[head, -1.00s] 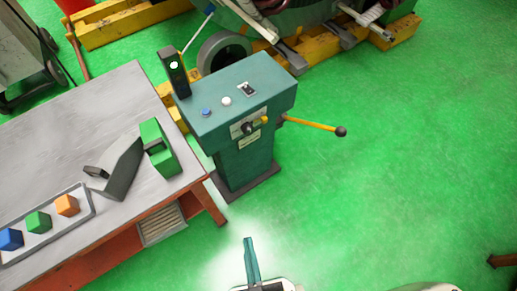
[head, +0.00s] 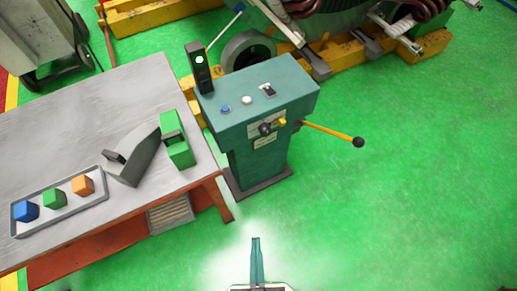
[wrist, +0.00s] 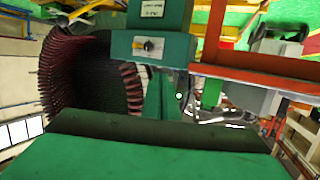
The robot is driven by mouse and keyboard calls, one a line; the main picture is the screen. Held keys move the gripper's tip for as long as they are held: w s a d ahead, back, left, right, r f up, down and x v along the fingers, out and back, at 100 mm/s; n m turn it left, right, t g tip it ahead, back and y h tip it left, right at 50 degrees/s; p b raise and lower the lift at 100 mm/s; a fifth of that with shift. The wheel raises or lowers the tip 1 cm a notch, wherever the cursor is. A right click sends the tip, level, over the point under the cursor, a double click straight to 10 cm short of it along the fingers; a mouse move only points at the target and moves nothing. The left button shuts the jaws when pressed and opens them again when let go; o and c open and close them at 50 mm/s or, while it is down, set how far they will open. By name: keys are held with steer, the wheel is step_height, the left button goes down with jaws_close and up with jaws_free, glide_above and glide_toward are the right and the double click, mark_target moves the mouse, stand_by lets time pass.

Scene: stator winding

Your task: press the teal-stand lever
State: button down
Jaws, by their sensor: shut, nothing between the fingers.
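The teal stand (head: 258,100) stands on the green floor, right of the table. Its lever (head: 330,131) is a yellow rod with a black ball end, sticking out to the right and slightly down from the stand's side. My gripper (head: 256,241) has slim teal fingers, shut and empty, low in the head view. It appears in front of the stand and apart from it and from the lever. In the wrist view the stand's front (wrist: 150,45) appears upside down with its knob.
A table (head: 95,110) at left holds a tray (head: 60,210) of coloured blocks, a grey wedge-shaped part (head: 135,155) and a green block (head: 177,152). A large machine on a yellow base (head: 400,50) stands behind. The green floor (head: 430,200) right of the stand is clear.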

steer(key=shift+w, duration=0.15)
steer(key=w+d+f+n+g+h, duration=0.2)
steer(key=w+d+f+n+h, duration=0.3)
steer(key=w+d+n, duration=0.4)
steer(key=w+d+f+n+g+h, duration=0.2)
steer(key=w+d+f+n+h, duration=0.3)
steer(key=w+d+f+n, duration=0.3)
steer(key=w+d+f+n+g+h, duration=0.2)
steer(key=w+d+f+n+h, duration=0.4)
steer(key=w+d+n, duration=0.4)
steer(key=d+f+n, duration=0.1)
steer(key=d+n, duration=0.4)
steer(key=n, duration=0.1)
steer(key=shift+d+n+g, duration=0.2)
steer(key=shift+n+g, duration=0.2)
steer(key=shift+w+d, duration=0.1)
steer(key=shift+w, duration=0.05)
